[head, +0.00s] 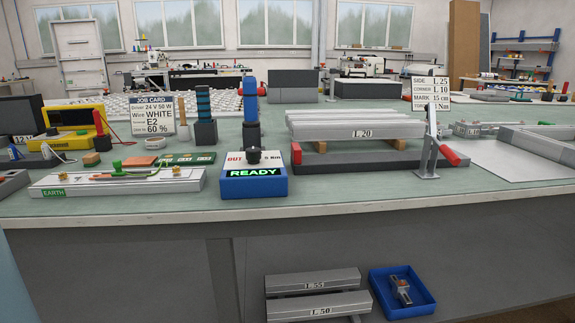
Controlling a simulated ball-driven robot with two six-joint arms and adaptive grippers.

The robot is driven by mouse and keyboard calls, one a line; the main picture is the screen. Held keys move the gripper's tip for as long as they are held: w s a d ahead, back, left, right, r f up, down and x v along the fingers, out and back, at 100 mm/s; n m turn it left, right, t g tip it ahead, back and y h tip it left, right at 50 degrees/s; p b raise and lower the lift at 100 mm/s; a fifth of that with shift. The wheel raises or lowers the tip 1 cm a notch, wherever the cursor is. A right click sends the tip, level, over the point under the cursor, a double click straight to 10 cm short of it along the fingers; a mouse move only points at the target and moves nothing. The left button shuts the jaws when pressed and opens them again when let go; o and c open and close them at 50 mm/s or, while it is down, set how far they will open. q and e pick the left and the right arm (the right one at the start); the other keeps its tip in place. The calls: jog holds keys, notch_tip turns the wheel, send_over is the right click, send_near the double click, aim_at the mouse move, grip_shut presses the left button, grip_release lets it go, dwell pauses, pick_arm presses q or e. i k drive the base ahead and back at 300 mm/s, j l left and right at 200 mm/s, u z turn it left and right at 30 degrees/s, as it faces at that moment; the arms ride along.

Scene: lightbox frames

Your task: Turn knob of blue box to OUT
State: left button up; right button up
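The blue box (226,190) stands near the front edge of the bench in the head view. Its sloped white face (275,168) carries red "OUT" lettering at the upper left and partly hidden text, seemingly ending in "Nm", at the right. A black knob (254,157) sits at the upper middle of the face. Which mark the knob points to is too small to tell. A dark display (254,174) below it reads "READY" in green. Neither of my grippers is in view.
A blue upright tool (250,106) stands right behind the box. The grey EARTH-labelled board (120,186) lies to its left. A dark fixture with a red end (296,153) and stacked L20 bars (355,120) are to its right. The bench front edge (330,207) is clear.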

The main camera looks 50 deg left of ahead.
aim_at(253, 153)
jog(key=u, duration=1.8)
